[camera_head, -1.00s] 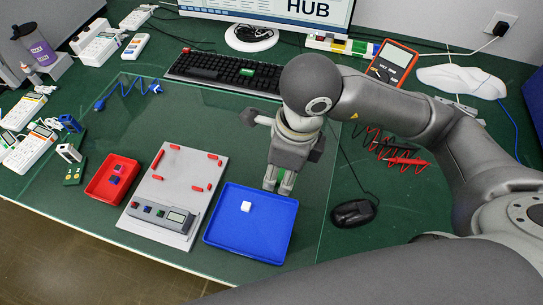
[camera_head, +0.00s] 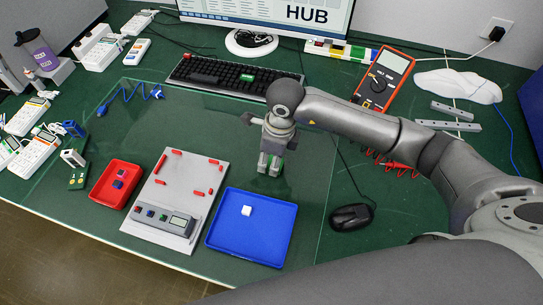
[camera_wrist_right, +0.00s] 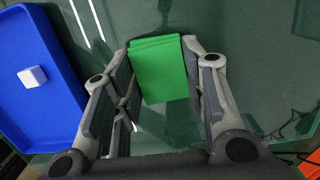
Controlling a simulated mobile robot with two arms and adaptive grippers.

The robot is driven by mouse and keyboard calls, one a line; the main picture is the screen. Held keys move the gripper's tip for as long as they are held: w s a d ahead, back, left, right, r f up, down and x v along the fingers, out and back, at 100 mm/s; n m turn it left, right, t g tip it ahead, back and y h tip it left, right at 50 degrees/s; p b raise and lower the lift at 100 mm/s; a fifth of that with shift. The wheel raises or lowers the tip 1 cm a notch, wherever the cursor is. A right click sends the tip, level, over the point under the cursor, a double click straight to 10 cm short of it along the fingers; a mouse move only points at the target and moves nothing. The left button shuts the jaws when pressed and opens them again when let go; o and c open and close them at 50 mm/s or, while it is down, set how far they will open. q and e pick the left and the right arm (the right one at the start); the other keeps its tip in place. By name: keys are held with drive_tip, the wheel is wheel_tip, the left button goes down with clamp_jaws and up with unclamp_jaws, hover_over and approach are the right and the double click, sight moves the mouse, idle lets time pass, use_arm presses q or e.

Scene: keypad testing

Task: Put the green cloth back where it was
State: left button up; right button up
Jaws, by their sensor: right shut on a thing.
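The green cloth (camera_wrist_right: 160,72) is a folded bright green piece between the fingers of my right gripper (camera_wrist_right: 158,88) in the right wrist view. In the head view my right gripper (camera_head: 270,172) points down over the glass mat, just beyond the blue tray's far edge, and only a little green shows at its fingers. The gripper is shut on the cloth. I cannot tell how high the cloth is above the mat. My left gripper is not in view.
The blue tray (camera_head: 225,245) with a white cube (camera_head: 247,210) is close by. A grey keypad board (camera_head: 165,215) and a red tray (camera_head: 97,190) lie left. The keyboard (camera_head: 190,72) is behind, the mouse (camera_head: 351,216) right. The mat between keyboard and board is clear.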

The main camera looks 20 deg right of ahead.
drive_tip(key=shift+f, duration=0.35)
drive_tip(key=o, duration=0.9)
drive_tip(key=shift+r, duration=0.1)
drive_tip(key=r, duration=0.4)
drive_tip(key=r+b, duration=0.1)
drive_tip(key=r, duration=0.3)
drive_tip(key=d+r, duration=0.1)
drive_tip(key=r, duration=0.3)
drive_tip(key=shift+s+d, duration=0.1)
drive_tip(key=shift+s, duration=0.3)
